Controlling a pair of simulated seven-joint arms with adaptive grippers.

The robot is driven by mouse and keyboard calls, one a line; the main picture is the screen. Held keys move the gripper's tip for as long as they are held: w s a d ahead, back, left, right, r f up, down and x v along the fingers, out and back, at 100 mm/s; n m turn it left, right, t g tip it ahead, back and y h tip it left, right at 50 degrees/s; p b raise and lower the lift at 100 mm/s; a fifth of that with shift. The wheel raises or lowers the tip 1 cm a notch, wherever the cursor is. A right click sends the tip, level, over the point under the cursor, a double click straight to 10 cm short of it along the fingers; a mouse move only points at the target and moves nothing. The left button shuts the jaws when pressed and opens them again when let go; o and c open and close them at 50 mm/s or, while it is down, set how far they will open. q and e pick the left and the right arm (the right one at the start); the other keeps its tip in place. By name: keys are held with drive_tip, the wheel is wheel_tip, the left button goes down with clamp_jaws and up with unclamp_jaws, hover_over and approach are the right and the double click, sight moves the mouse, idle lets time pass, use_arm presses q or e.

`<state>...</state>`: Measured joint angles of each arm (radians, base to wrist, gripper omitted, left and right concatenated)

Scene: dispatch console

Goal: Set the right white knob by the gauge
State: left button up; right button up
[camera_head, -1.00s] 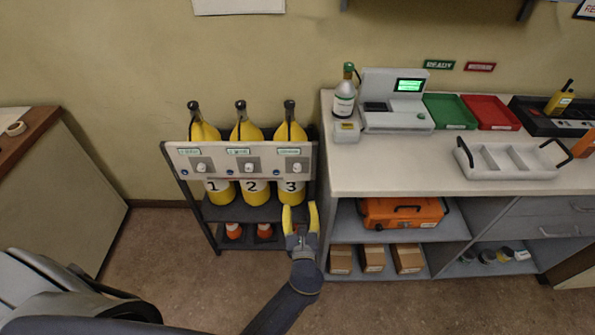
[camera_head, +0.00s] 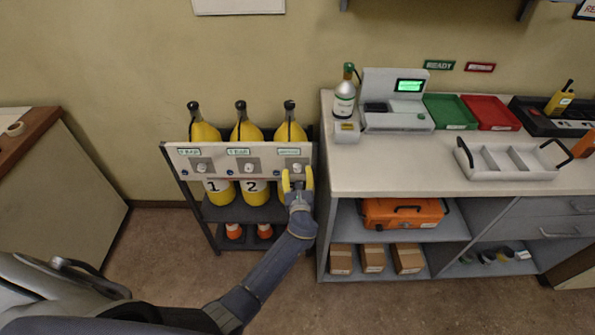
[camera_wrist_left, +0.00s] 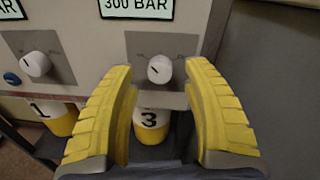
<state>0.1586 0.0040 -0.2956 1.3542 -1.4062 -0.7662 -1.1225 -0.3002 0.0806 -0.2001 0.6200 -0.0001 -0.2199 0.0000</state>
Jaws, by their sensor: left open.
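The right white knob (camera_wrist_left: 159,69) is on the panel above cylinder 3, with a dark pointer mark on its face tilted up-left. In the head view the knob (camera_head: 297,168) shows between the yellow fingertips. The gauge display (camera_wrist_left: 137,8) above it reads 300 BAR in the left wrist view; in the head view the gauge (camera_head: 289,152) is too small to read. My left gripper (camera_head: 298,176) is open, its fingers either side of and just below the knob. I see no contact. My right gripper is not in view.
The panel (camera_head: 225,166) carries two more white knobs: the middle (camera_head: 250,167) and the left (camera_head: 202,167). Yellow cylinders (camera_head: 204,132) stand behind it on a dark rack. The counter (camera_head: 390,165) is close on the right of the rack. The floor in front is clear.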

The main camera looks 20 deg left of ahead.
use_arm(q)
drive_tip(key=shift+x, duration=0.8)
drive_tip(key=shift+c, duration=0.4)
clamp_jaws()
